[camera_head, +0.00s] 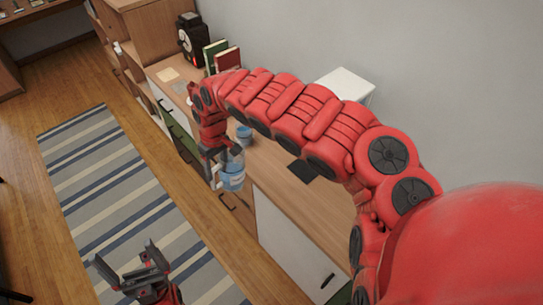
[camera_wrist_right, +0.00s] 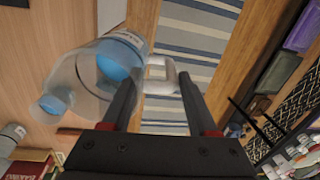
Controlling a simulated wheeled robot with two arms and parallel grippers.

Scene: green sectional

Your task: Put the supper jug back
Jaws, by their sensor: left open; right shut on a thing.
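A clear jug (camera_head: 232,178) with blue inside and a pale handle hangs from my right gripper (camera_head: 218,156), by the front edge of the long wooden counter (camera_head: 272,168). In the right wrist view the jug (camera_wrist_right: 75,85) is tilted to the left of the fingers. Its white handle (camera_wrist_right: 163,76) lies between the fingers of my right gripper (camera_wrist_right: 158,88), which is shut on it. My left gripper (camera_head: 132,268) is open and empty, low over the striped rug. The jug's base is partly hidden in the wrist view.
A small blue container (camera_head: 244,132) and a dark square pad (camera_head: 303,171) are on the counter. Books (camera_head: 226,60), a black appliance (camera_head: 191,34) and a white box (camera_head: 346,84) stand toward the wall. The striped rug (camera_head: 105,165) is clear.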

